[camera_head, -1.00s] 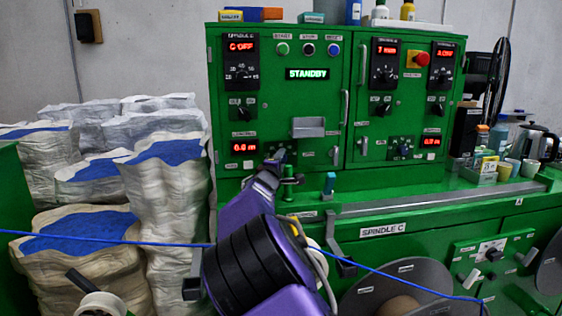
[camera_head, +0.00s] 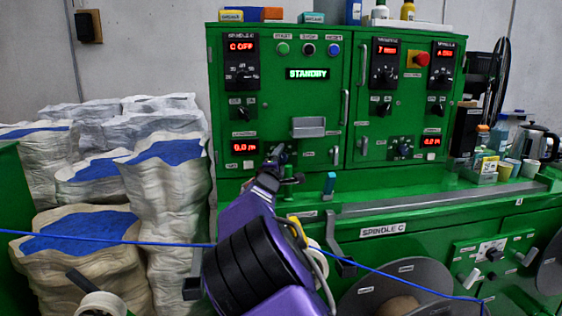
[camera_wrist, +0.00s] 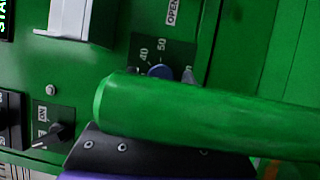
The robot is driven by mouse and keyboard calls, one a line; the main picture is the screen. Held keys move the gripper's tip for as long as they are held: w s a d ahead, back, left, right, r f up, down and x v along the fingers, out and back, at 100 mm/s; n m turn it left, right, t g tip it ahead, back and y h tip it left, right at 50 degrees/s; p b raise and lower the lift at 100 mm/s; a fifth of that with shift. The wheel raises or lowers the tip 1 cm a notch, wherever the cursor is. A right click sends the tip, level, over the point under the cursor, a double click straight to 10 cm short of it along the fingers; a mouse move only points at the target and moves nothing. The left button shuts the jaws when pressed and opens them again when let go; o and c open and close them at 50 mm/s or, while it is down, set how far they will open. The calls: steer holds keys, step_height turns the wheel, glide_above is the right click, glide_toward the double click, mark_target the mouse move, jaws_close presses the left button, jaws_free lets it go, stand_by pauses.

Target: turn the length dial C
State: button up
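A green bar (camera_wrist: 215,112) hides the rest of the dial and most of my gripper. I cannot tell whether the fingers touch the dial or how far apart they are.
A silver box-shaped holder (camera_head: 308,127) sticks out just above right of my gripper. A door handle (camera_head: 345,107) stands farther right. A blue-topped peg (camera_head: 330,184) rises from the ledge below. A blue cable (camera_head: 110,240) runs across in front. The status screen (camera_head: 309,73) reads STANDBY.

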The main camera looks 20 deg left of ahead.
steer(key=s+f, duration=0.1)
steer(key=s, duration=1.6)
steer(key=shift+s+d+f, duration=0.15)
steer(key=shift+s+d, duration=0.05)
steer(key=shift+d, duration=0.1)
